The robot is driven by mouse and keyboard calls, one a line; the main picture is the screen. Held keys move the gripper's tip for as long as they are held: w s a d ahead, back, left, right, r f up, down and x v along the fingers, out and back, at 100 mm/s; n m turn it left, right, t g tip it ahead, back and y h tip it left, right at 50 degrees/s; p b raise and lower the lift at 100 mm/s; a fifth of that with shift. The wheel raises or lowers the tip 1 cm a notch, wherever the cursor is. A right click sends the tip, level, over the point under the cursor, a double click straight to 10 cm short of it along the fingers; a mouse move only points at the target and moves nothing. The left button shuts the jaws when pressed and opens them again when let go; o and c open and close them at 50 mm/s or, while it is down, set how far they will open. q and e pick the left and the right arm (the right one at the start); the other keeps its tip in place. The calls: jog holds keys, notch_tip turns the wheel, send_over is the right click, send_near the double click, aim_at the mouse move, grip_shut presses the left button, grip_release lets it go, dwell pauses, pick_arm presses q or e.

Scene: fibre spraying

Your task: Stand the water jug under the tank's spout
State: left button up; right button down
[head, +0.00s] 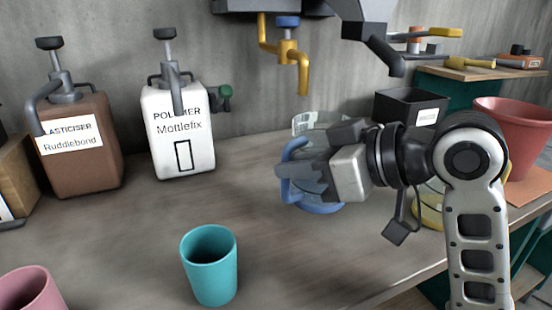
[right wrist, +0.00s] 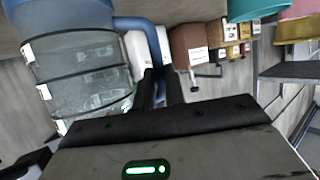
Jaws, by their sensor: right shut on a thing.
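The clear water jug (head: 310,128) has a blue base and a blue handle (head: 288,152). It is upright at the back of the bench, below and slightly right of the yellow tap (head: 303,75). My right gripper (head: 285,180) is shut on the handle and hides much of the jug. In the right wrist view, the jug (right wrist: 80,70) fills the left side, its handle by my fingers (right wrist: 160,88). The dark tank (head: 275,5) shows only its lower edge; a dark spout (head: 385,50) also hangs to the right. I cannot tell whether the jug touches the bench.
A white polymer container (head: 190,155) and a brown plasticiser container (head: 85,165) stand at the left. A teal cup (head: 210,265) and pink cup (head: 30,290) are in front. A black bin (head: 400,108) and red pot (head: 515,125) are at the right.

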jog(key=w+a+f, duration=0.3)
jog(key=w, duration=0.4)
jog(key=shift+f+b, duration=0.2)
jog(key=shift+b, duration=0.2)
jog(key=shift+w+f, duration=0.1)
jog(key=shift+f, duration=0.05)
jog(key=c, duration=1.5)
grip_release()
jog(key=shift+o, duration=0.2)
jog(key=p+v, duration=0.1)
jog(key=v, duration=1.1)
